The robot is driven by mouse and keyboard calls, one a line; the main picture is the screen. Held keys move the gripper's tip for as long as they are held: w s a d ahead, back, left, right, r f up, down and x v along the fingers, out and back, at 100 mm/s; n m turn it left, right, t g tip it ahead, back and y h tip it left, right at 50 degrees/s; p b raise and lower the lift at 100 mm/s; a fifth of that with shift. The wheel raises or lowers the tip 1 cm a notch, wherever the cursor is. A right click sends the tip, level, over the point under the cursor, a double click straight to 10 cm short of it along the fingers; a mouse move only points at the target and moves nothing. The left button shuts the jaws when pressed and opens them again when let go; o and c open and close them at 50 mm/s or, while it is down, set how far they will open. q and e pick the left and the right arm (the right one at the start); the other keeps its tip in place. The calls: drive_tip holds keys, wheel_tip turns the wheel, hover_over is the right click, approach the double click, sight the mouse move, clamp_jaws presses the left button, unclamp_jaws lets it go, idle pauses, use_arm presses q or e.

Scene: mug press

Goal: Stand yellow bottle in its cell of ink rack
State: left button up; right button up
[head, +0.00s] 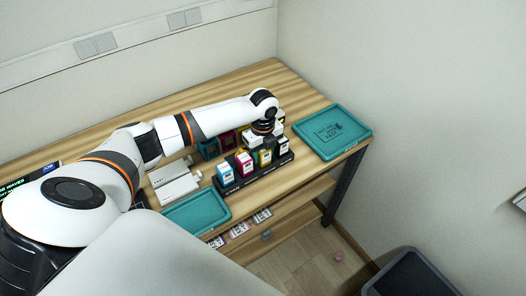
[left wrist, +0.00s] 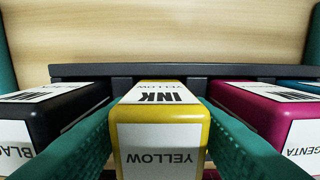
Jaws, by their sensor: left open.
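The yellow bottle (head: 265,158) stands upright in the black ink rack (head: 257,176), between the black bottle (head: 283,145) and the magenta bottle (head: 243,162). The left wrist view shows the yellow bottle (left wrist: 160,115) with its label facing the camera. My left gripper (head: 263,136) is above the rack. Its teal fingers (left wrist: 160,108) are open, one on each side of the yellow bottle. Whether they touch it is hard to tell. The bottle's base is hidden. My right gripper is not in view.
The cyan bottle (head: 225,174) stands at the rack's left end. More boxes (head: 208,148) stand behind, partly hidden by my arm. Teal trays lie left (head: 198,214) and right (head: 333,132) of the rack. A white device (head: 174,184) is further left. A dark bin (head: 415,276) stands on the floor.

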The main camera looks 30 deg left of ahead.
use_arm(q)
wheel_tip(320, 180, up, 12)
drive_tip(key=b, duration=0.1)
drive_tip(key=shift+r, duration=0.15)
idle(0.3)
